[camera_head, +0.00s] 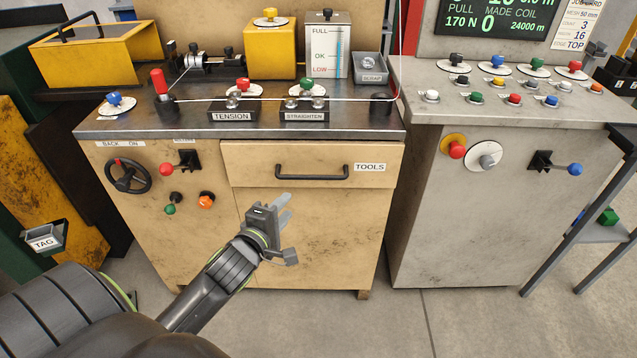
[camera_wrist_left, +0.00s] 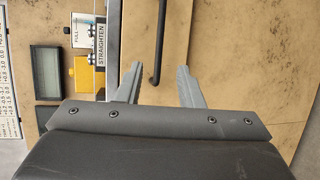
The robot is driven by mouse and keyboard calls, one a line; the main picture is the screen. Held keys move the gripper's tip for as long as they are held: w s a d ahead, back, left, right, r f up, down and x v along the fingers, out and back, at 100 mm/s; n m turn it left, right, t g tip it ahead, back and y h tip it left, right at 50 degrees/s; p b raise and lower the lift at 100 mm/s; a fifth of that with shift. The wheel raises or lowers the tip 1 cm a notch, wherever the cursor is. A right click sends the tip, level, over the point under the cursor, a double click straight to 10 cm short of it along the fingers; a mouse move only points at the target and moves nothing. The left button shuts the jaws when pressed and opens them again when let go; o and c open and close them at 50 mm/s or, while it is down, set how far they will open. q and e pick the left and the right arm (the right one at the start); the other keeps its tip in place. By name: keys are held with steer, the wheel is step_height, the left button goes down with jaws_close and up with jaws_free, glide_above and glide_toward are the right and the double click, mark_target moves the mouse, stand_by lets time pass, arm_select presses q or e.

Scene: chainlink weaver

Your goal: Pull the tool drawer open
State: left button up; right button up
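The tool drawer (camera_head: 250,173), labelled TOOLS, is in the tan cabinet under the worktop. Its front looks flush, so it appears shut. Its black bar handle (camera_head: 311,173) runs level across the front. My left gripper (camera_head: 287,206) is in front of the cabinet, just below the handle's left part in the head view, and holds nothing. In the left wrist view its two grey fingers (camera_wrist_left: 160,68) are apart. The handle (camera_wrist_left: 160,38) shows upright there, with one end between the fingers in the picture. I see no contact with it. My right gripper is not in view.
The worktop edge (camera_head: 200,133) overhangs the drawer, with a wire, knobs and labels above. Left of the drawer are a black handwheel (camera_head: 128,175) and a red-knobbed lever (camera_head: 167,169). A grey cabinet (camera_head: 500,225) stands at right. The floor in front is clear.

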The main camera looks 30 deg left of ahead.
mark_target(313, 176)
arm_select(q)
steer(key=x, duration=1.6)
steer(key=shift+c, duration=0.3)
jaws_close()
